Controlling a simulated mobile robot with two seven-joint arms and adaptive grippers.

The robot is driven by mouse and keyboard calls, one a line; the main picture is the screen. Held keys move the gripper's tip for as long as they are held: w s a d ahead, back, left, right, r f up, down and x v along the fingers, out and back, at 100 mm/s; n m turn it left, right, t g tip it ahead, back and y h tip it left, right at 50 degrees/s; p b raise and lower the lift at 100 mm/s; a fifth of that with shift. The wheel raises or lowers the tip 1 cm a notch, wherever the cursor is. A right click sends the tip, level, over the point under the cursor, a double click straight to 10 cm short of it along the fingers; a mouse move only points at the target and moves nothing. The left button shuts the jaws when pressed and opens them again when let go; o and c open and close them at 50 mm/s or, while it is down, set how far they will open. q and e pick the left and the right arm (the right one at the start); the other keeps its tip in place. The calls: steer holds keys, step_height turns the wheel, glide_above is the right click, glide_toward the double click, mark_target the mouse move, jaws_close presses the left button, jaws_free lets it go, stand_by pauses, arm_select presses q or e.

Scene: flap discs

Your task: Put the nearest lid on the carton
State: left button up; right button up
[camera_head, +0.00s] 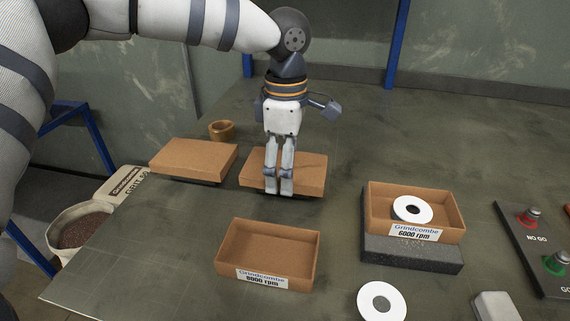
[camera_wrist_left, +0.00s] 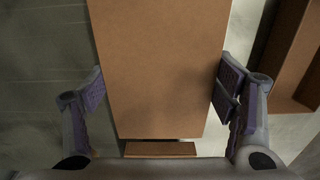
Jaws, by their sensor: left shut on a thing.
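My left gripper (camera_head: 280,192) is shut on a brown cardboard lid (camera_head: 312,172), with its fingers pointing down at the lid. In the left wrist view the two fingers flank the lid (camera_wrist_left: 160,65), one on each side. A second brown lid (camera_head: 193,158) lies to the left on a dark support. An open carton (camera_head: 414,232) labelled 6000 rpm sits at the right with a white flap disc (camera_head: 398,208) in it. Another open carton (camera_head: 252,281) labelled 8000 rpm stands in front and looks empty. My right gripper is not in view.
A loose white disc (camera_head: 370,298) lies in front. A control box with red and green buttons (camera_head: 545,245) is at the right. A brown ring (camera_head: 221,130) stands behind the lids. The back right of the table is clear.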

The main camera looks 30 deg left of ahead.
arm_select(q)
steer(key=shift+r, duration=2.95)
